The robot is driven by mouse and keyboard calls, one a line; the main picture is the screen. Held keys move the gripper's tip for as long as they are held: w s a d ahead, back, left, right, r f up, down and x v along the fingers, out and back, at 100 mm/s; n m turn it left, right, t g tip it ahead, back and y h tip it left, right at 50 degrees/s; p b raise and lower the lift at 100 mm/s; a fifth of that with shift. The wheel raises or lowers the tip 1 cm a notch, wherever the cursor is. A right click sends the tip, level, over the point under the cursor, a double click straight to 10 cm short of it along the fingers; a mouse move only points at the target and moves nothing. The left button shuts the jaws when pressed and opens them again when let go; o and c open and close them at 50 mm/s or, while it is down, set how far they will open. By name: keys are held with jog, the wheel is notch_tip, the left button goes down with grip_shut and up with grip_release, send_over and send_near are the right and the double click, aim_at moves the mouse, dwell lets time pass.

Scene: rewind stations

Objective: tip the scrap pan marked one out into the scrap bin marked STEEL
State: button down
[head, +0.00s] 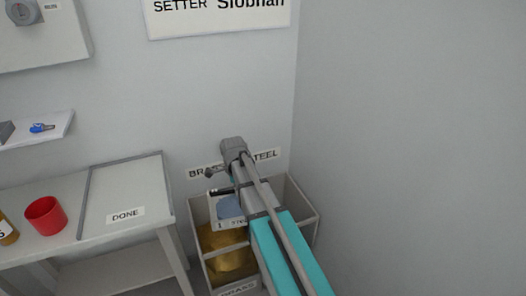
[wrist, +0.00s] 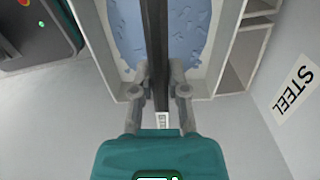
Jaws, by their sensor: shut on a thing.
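The scrap pan marked one (head: 230,224) is a pale square pan with a "1" label on its front. It holds blue-grey scrap, which also shows in the wrist view in the pan (wrist: 125,35). My gripper (wrist: 162,80) is shut on the pan, with a dark bar running between its fingers across the pan. In the head view the pan hangs over the brass side of the bins and looks about level. The STEEL scrap bin (head: 302,200) is on the right, largely hidden by my arm. Its STEEL sign (wrist: 295,88) is on the wall.
The brass bin (head: 205,263) with golden scrap stands left of the steel bin. Left of it is a table with a DONE area (head: 125,190) and a red cup (head: 46,216). A small shelf (head: 55,128) is on the wall. A bare wall closes the right side.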

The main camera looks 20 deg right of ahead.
jog(key=shift+w+a, duration=0.1)
jog(key=shift+w, duration=0.4)
jog(key=w+d+f+n+b, duration=0.1)
jog(key=w+d, duration=0.7)
jog(key=d, duration=0.3)
jog(key=w+d+f+b, duration=0.1)
jog(key=w+d, duration=0.8)
jog(key=d, duration=0.1)
jog(key=shift+d+f+n, duration=0.25)
jog(key=shift+d+n, duration=0.15)
jog(key=shift+s, duration=0.1)
